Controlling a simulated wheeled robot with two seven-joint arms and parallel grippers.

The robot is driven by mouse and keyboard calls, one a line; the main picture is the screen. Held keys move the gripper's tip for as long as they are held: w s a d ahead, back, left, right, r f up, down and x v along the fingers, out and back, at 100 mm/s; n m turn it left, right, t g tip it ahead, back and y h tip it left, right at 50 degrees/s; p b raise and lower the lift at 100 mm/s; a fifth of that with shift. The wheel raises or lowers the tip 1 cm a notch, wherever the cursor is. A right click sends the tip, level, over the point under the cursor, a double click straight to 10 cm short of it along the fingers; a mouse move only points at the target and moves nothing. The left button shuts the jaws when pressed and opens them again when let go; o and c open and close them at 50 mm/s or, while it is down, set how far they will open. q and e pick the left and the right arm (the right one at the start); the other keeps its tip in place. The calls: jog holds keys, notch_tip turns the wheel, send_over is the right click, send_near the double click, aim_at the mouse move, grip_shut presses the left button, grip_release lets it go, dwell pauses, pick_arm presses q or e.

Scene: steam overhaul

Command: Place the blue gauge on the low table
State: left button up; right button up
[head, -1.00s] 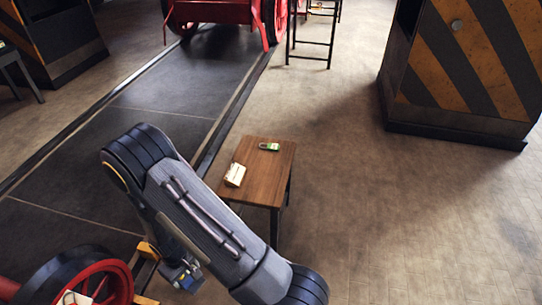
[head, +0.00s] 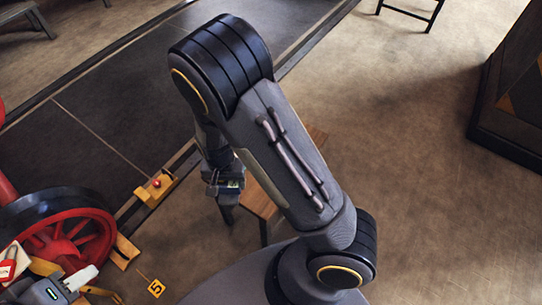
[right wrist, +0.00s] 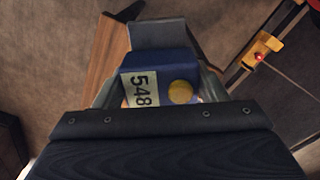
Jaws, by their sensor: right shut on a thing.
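The blue gauge (right wrist: 160,75) is a blue block with a pale label reading 548 and a yellow round spot. My right gripper (right wrist: 165,62) is shut on it in the right wrist view. In the head view my right gripper (head: 226,195) hangs beside the left edge of the low table. The low table (head: 258,206) has a brown wooden top, mostly hidden behind my right arm. Its wood also shows beneath the gauge in the right wrist view (right wrist: 112,48). My left gripper (head: 78,284) is at the bottom left near the red wheel; its jaws are unclear.
A red spoked wheel (head: 62,240) stands at the left. A yellow block with a red button (head: 156,187) sits at the dark track's edge. A yellow tag marked 5 (head: 156,288) lies nearby. A dark cabinet (head: 510,105) stands at the right, with open floor before it.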

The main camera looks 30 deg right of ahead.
jog(key=shift+s+a+r+m+b, duration=0.3)
jog(key=shift+a+m, duration=0.2)
jog(key=shift+m, duration=0.3)
jog(key=d+f+b, duration=0.1)
jog(key=d+f, duration=0.2)
jog(key=d, duration=0.1)
jog(key=w+d+f+b, duration=0.1)
jog(key=d+f, duration=0.2)
jog(key=d, duration=0.1)
jog(key=d+f, duration=0.3)
jog(key=d, duration=0.2)
jog(key=shift+w+b, duration=0.2)
jog(key=shift+b, duration=0.2)
jog(key=shift+d+f, duration=0.1)
jog(key=shift+f, duration=0.15)
pick_arm(q)
jog(key=shift+d+f+b, duration=0.15)
jog(key=shift+f+b, duration=0.25)
jog(key=shift+f, duration=2.1)
pick_arm(e)
jog(key=shift+f, duration=1.6)
jog(key=shift+f, duration=0.15)
pick_arm(q)
jog(key=shift+f, duration=0.1)
pick_arm(e)
jog(key=o, duration=1.3)
jog(key=shift+c, duration=0.2)
